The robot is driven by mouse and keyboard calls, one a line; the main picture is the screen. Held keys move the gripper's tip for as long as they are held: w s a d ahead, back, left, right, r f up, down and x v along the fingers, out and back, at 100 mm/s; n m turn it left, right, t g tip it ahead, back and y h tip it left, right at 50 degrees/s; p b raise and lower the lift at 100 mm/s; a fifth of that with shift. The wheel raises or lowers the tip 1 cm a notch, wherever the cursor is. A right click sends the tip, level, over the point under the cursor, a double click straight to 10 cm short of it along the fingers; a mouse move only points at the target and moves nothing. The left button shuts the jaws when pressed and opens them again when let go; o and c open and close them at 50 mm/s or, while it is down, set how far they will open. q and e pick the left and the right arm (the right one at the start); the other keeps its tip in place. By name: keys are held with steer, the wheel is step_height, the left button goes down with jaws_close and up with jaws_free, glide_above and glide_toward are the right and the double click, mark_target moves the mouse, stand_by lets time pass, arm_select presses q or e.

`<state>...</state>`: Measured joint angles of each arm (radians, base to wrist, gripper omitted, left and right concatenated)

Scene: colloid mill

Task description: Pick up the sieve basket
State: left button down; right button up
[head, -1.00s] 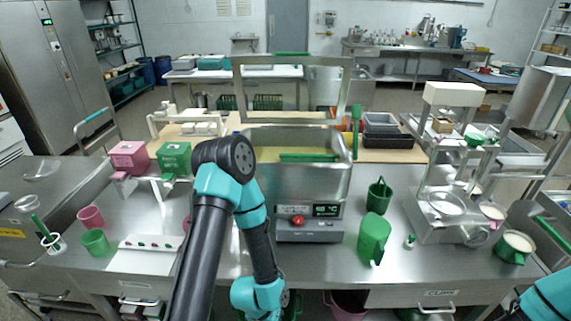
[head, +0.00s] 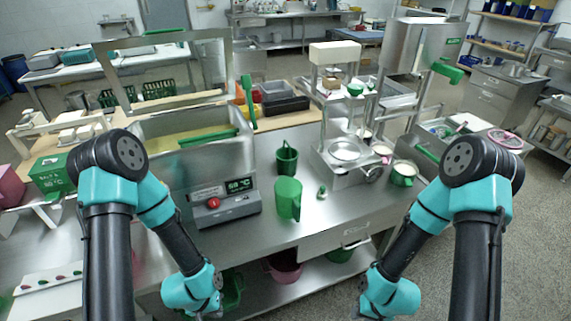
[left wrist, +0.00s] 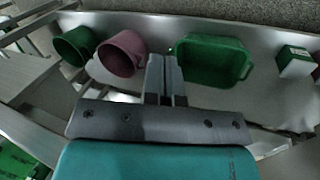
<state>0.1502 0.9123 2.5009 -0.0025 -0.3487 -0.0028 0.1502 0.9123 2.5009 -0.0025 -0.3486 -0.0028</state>
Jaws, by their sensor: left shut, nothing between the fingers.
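A small dark green basket with an upright handle (head: 287,160) stands on the steel counter, behind a green jug (head: 288,199). It looks like the sieve basket, but I cannot make out any mesh. My left gripper, below the counter's front edge in the head view, shows in the left wrist view (left wrist: 163,66). Its fingers are shut and empty, above the lower shelf and apart from the tubs there. My right arm hangs at the right; its gripper is at the bottom of the head view (head: 368,312), and its fingers are not clear.
A steel fryer-like machine (head: 222,200) stands left of the basket, a scale-like device (head: 345,152) right of it. Below are a green tub (left wrist: 212,60), a pink bucket (left wrist: 122,54) and a green bucket (left wrist: 75,46).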

arm_select(q)
steer(key=c, duration=1.9)
jaws_free()
steer(key=o, duration=0.8)
steer(key=shift+c, duration=0.2)
steer(key=shift+w, duration=0.1)
